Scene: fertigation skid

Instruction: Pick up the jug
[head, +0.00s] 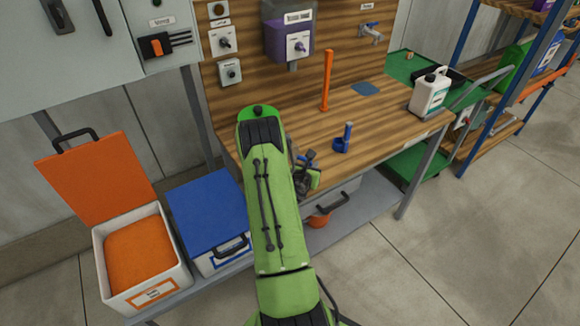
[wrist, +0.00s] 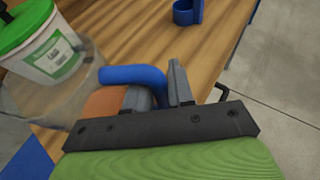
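The jug (wrist: 52,98) is a clear, see-through vessel with a curved blue handle (wrist: 132,73) at the left of the wrist view. My gripper (wrist: 159,88) has one grey finger on each side of the handle's lower end. The fingers sit close together with no clear gap to the handle, so it looks shut on it. In the head view my gripper (head: 305,172) is at the bench's front edge, partly behind my green arm. The jug is hidden there.
A white bucket (wrist: 52,55) with a green lid stands behind the jug. A blue holder (head: 342,141), an orange upright post (head: 326,80) and a white canister (head: 430,94) stand on the wooden bench. Orange (head: 140,252) and blue-lidded (head: 209,212) bins are at left.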

